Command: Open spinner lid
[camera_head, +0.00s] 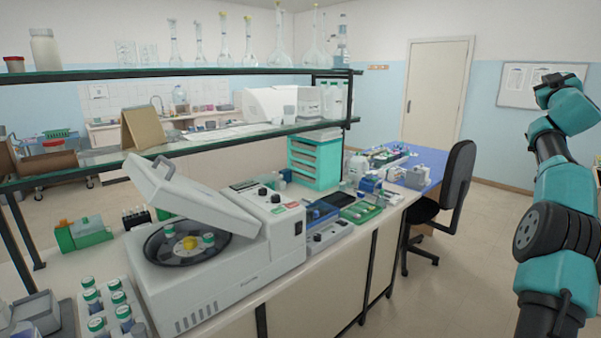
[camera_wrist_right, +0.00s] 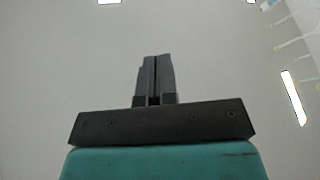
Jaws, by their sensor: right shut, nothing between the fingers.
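The spinner (camera_head: 215,285) is a white benchtop centrifuge on the bench. Inside, the dark rotor (camera_head: 180,252) has a yellow hub (camera_head: 190,243) and green-capped tubes. My right arm is raised at the far right of the head view, well away from the spinner. In the right wrist view my right gripper (camera_wrist_right: 155,75) has its fingers together with nothing between them. My left gripper is not in view.
A rack of green-capped tubes (camera_head: 110,308) stands left of the spinner at the front. Racks and trays (camera_head: 335,218) lie to its right. A glass shelf (camera_head: 100,160) runs behind it. A black chair (camera_head: 455,190) stands beyond the bench; floor at right is clear.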

